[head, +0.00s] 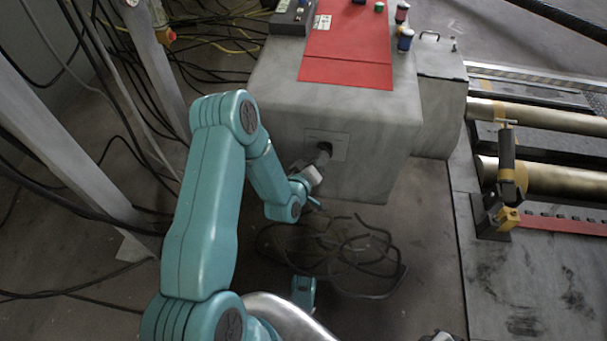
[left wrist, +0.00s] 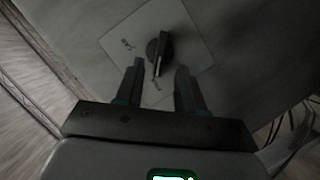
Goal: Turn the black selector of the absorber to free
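The black selector (left wrist: 158,52) is a knob on a pale square plate (left wrist: 184,22) on the front of the grey absorber box. In the left wrist view the plate has small dark markings, too blurred to read. In the head view the selector (head: 325,147) shows on the plate (head: 341,147), partly covered by my left gripper (head: 318,160). My left gripper also shows in the left wrist view (left wrist: 158,75). Its two fingers are apart, one on each side of the knob's lower end, with gaps visible.
The grey absorber box (head: 270,110) has a red sheet (head: 345,70) and small jars (head: 405,38) on top. Coiled cables (head: 340,260) lie on the floor below. Metal posts (head: 60,150) and cables stand left. Brass rollers (head: 530,176) and a yellow-black lever (head: 507,170) are right.

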